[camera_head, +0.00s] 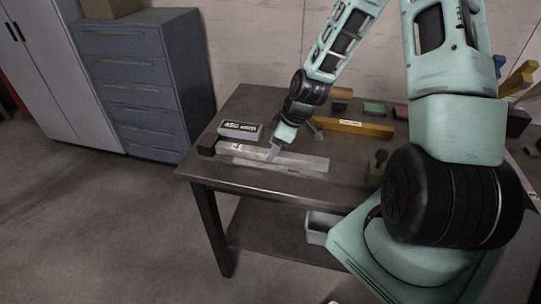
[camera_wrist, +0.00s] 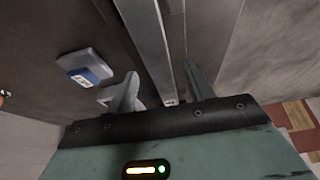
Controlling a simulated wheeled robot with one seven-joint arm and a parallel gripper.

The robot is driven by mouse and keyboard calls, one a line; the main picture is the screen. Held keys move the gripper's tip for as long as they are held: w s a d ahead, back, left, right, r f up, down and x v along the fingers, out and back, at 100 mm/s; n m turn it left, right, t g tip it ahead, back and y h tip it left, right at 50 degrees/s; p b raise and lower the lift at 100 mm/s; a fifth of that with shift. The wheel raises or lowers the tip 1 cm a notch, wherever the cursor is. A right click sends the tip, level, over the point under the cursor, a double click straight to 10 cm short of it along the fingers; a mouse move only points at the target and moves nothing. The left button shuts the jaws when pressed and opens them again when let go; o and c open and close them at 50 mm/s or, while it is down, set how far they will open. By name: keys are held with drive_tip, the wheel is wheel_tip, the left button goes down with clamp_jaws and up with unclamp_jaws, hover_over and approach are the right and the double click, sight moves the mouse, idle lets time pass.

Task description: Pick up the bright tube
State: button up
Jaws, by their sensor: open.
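The bright tube (camera_head: 305,161) is a long, pale grey square bar lying flat near the front left of the dark table. My gripper (camera_head: 274,154) is pointed down at the tube's middle in the head view. In the wrist view the tube (camera_wrist: 147,45) runs from the top edge down between the two fingers. My gripper (camera_wrist: 160,92) is open there, with one finger on each side of the tube. I cannot tell whether either finger touches it. The tube's near end is partly hidden by the gripper body.
A yellow bar (camera_head: 352,127) and several small blocks lie farther back. The table's front edge (camera_head: 235,187) is close to the tube.

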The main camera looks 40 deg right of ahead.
drive_tip(key=shift+x, duration=1.05)
clamp_jaws()
drive_tip(key=shift+w+r, duration=0.1)
